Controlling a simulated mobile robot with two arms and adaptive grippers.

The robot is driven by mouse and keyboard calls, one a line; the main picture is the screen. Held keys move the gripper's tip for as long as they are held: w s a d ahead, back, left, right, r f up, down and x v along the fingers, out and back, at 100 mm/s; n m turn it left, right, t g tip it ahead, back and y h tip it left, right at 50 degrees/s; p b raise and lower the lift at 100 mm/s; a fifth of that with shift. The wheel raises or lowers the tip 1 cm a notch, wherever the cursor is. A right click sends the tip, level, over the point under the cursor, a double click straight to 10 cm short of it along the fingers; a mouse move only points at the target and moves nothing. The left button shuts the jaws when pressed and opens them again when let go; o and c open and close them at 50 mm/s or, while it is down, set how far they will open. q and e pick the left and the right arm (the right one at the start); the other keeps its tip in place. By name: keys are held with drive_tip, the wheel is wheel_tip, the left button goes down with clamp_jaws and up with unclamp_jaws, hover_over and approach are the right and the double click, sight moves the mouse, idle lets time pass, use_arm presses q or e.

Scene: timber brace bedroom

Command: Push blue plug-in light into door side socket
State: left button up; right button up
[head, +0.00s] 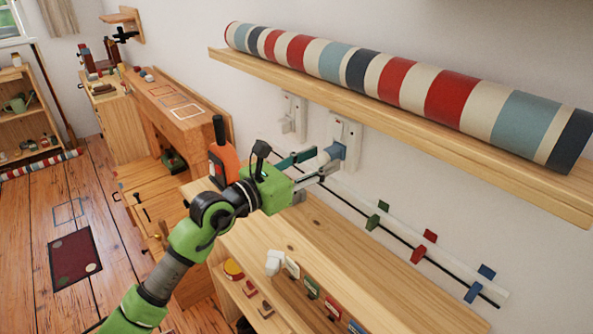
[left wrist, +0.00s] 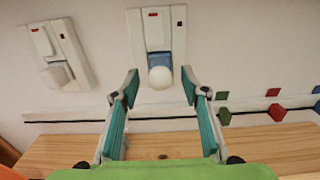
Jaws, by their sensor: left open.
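A plug-in light (head: 336,150) with a white rounded head and a pale grey-blue collar is at the right-hand wall plate (head: 352,140). It shows in the left wrist view (left wrist: 160,77), at the lower part of the plate (left wrist: 158,28). I cannot tell how deep it sits. A second wall plate (left wrist: 42,41) to the left holds another white unit (left wrist: 55,76). My left gripper (head: 312,166) is open in front of the light, its teal-padded fingers to either side, seemingly not touching; it shows in the left wrist view (left wrist: 159,88). My right gripper is not in view.
A wooden wall shelf (head: 400,121) with a striped roll (head: 400,85) runs above the plates. Below are a wooden cabinet top (head: 340,245), a white rail (head: 400,238) with coloured clips, another white unit (head: 275,262), and an orange object (head: 222,160) beside my gripper.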

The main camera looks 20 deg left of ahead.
use_arm(q)
drive_tip(key=v, duration=0.9)
drive_tip(key=shift+s, duration=0.15)
